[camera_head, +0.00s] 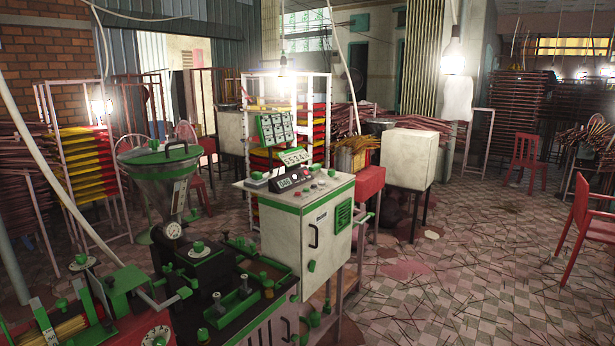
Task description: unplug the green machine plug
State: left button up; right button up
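A machine with green parts stands in front of me, with a steel hopper with a green rim (160,155) and a dark bed with green fittings (240,295). Its white control cabinet (305,235) has a green top edge, a green vent, a door handle and a sloped panel of buttons. A board with green-framed meters (277,130) rises behind the panel. I cannot make out a plug or a socket. Neither of my grippers is in view.
A red machine with green knobs (100,325) fills the lower left. Racks with red and yellow trays (90,165) stand behind. A white box on legs (408,158) and red chairs (590,225) stand to the right. The tiled floor at right is open, strewn with thin sticks.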

aim_at(256, 176)
jog(key=z, duration=1.1)
jog(key=i, duration=3.85)
jog(key=u, duration=4.1)
